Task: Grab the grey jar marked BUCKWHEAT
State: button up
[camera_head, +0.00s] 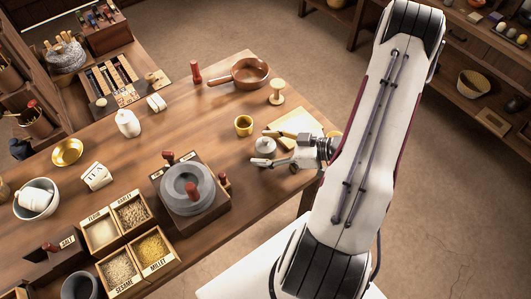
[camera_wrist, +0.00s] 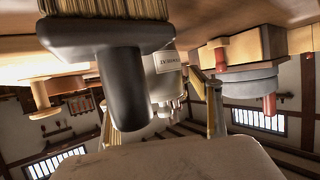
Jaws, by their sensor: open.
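In the wrist view, which is upside down, the jar (camera_wrist: 166,78) shows between the open fingers of my gripper (camera_wrist: 155,108). It carries a label whose inverted lettering I cannot read fully. A brush with a dark handle (camera_wrist: 122,85) partly covers the jar in that view.
The stone quern (camera_head: 187,188) stands left of the gripper. A brown pan (camera_head: 250,72) is farther back.

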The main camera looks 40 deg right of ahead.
dwell(0.4)
grip_shut()
jog(key=shift+r, duration=0.1)
jog(key=shift+r, duration=4.9)
